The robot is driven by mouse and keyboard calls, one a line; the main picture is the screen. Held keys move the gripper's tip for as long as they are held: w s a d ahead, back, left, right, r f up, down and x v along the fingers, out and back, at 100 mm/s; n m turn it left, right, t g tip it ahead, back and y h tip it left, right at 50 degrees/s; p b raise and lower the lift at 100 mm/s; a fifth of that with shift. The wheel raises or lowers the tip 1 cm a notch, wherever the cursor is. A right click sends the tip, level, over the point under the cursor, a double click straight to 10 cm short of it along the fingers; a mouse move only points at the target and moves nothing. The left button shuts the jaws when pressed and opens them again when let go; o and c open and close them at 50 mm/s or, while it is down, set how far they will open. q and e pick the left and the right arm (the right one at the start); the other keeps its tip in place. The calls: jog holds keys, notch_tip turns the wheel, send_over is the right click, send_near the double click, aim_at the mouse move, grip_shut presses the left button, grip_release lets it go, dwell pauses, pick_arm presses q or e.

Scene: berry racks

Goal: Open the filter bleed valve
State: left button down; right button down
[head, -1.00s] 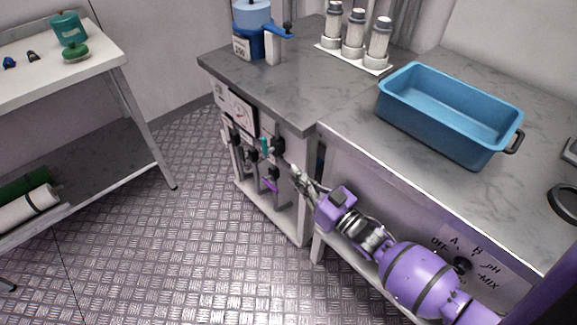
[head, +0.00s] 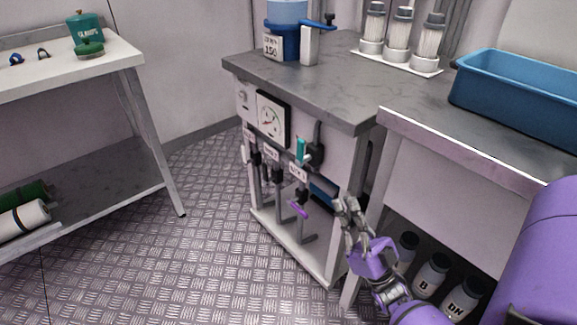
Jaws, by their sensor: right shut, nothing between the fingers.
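The valve panel is the front of the grey-topped cabinet (head: 340,150). It carries a teal upright handle (head: 301,150) on a dark fitting, several dark vertical pipes with small labels, and a small purple lever (head: 298,208) low down, tilted. The labels are too small to read, so I cannot tell which handle is the filter bleed valve. My right gripper (head: 344,207) is shut and empty, to the right of the purple lever and below the teal handle, apart from both in the picture. My left gripper is not in view.
A dial gauge (head: 273,121) sits on the panel's upper left. A blue-based container (head: 287,40) and white filter cartridges (head: 403,35) stand on top. A blue bin (head: 520,95) is on the right counter, with bottles (head: 432,272) beneath it. The floor at left is clear.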

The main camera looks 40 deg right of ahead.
jog(key=w+f+x, duration=0.1)
jog(key=x, duration=1.1)
jog(key=shift+w+b, duration=0.35)
jog(key=shift+w, duration=0.05)
jog(key=shift+a+r, duration=0.1)
jog(key=shift+r, duration=0.05)
jog(key=shift+w+r+g+p, duration=0.3)
jog(key=shift+w+r+p, duration=0.25)
jog(key=shift+p, duration=0.7)
jog(key=shift+f, duration=0.15)
